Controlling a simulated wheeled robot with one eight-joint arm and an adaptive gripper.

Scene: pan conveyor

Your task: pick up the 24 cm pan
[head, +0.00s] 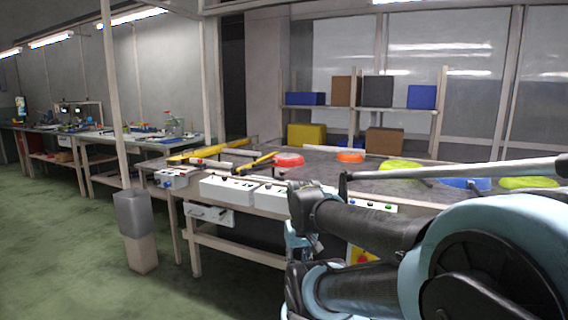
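Several coloured pans lie on the grey conveyor table (320,172): a red one (289,159), an orange one (350,156), a yellow-green one (400,164), a blue one (465,184) and another yellow-green one (528,182) at the far right. I cannot tell which of them is the 24 cm pan; no size marking is readable. My arm's links fill the lower right, in front of the table's near edge. No gripper fingers can be made out, so whether they are open or shut does not show.
A pale bar crosses in front of the right-hand pans. White control boxes (228,190) line the table's near edge. A post with a grey box (133,213) stands at left. Shelves with boxes (378,90) are behind. The green floor (70,250) at left is clear.

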